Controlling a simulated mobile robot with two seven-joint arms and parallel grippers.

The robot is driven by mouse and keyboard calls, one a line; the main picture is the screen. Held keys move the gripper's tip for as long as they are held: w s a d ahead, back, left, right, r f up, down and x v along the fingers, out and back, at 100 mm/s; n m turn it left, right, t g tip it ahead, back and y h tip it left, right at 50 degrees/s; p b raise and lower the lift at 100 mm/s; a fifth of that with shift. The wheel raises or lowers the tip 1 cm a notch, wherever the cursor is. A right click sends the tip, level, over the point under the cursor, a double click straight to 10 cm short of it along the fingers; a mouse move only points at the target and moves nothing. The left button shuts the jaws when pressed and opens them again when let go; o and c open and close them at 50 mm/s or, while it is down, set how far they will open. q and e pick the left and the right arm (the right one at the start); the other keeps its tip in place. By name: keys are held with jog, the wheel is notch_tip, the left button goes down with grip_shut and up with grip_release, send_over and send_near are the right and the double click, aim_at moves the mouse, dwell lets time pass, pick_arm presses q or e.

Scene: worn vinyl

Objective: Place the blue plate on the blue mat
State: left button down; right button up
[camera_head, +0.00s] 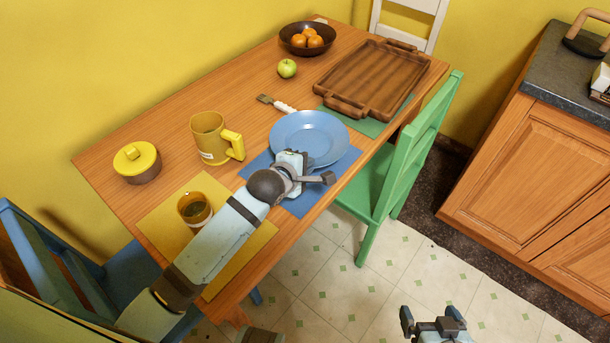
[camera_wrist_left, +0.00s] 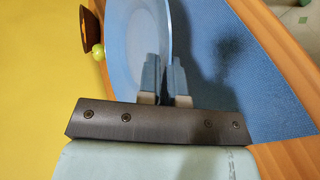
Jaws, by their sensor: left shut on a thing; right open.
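The blue plate (camera_head: 309,132) is over the far part of the blue mat (camera_head: 331,179) on the wooden table, overlapping its far edge. My left gripper (camera_head: 309,172) is shut on the plate's near rim. In the left wrist view the plate (camera_wrist_left: 141,40) sits between the two fingers of the left gripper (camera_wrist_left: 166,80), with the blue mat (camera_wrist_left: 225,60) to its right. I cannot tell whether the plate touches the mat. My right gripper (camera_head: 433,322) is open and empty over the floor at the bottom.
A brown tray (camera_head: 371,78) lies on a green mat beyond the plate. A brush (camera_head: 276,103), yellow mug (camera_head: 213,140), lidded pot (camera_head: 138,161) and cup (camera_head: 194,209) on a yellow mat stand to the left. A green chair (camera_head: 398,165) stands close at right.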

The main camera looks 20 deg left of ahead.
pick_arm(q)
jog(key=shift+f+b, duration=0.3)
jog(key=shift+f, duration=1.65)
pick_arm(e)
jog(key=shift+a+f, duration=0.1)
jog(key=shift+f, duration=0.05)
pick_arm(q)
jog(key=shift+f, duration=0.15)
jog(key=c, duration=1.6)
grip_release()
jog(key=shift+o, duration=0.2)
jog(key=shift+s, duration=0.15)
jog(key=p+v, duration=0.1)
jog(key=v, duration=0.9)
jog(key=shift+s+a+r, duration=0.1)
jog(key=shift+s+r, duration=0.1)
jog(key=shift+r, duration=0.15)
jog(key=shift+s+a+r, duration=0.2)
jog(key=shift+s+r, duration=0.1)
jog(key=shift+s, duration=0.25)
pick_arm(e)
jog(key=shift+r, duration=0.2)
